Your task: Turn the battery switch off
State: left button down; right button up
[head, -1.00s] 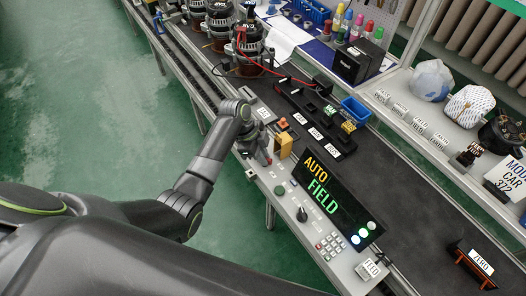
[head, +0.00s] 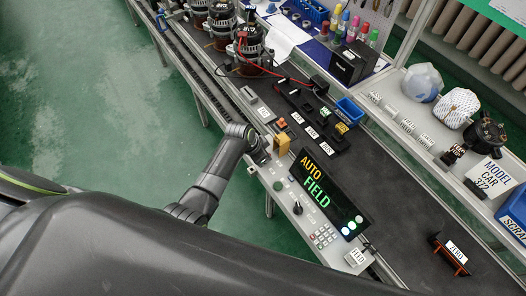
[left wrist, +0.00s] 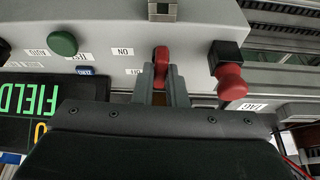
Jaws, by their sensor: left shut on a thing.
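The battery switch's red handle (left wrist: 161,62) stands upright in the left wrist view, on a light grey panel (left wrist: 200,25). An "ON" label (left wrist: 123,52) and a second, smaller label (left wrist: 133,72) sit beside it, printed upside down in this view. My left gripper (left wrist: 161,80) is shut on the red handle, its two fingers on either side. In the head view my left gripper (head: 264,157) is at the far end of the control panel, where my wrist mostly hides the handle. My right gripper is not in view.
A red knob on a black block (left wrist: 229,75) is close to the right of my fingers. A green button (left wrist: 62,43) is to the left.

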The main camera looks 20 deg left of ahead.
pick_arm(q)
jog(key=shift+w+n, duration=0.1)
jog(key=shift+n, duration=0.3)
jog(key=c, duration=1.5)
grip_release()
jog(key=shift+o, duration=0.2)
jog(key=shift+r, duration=0.15)
jog(key=v, duration=1.7)
jog(key=shift+s+b, duration=0.3)
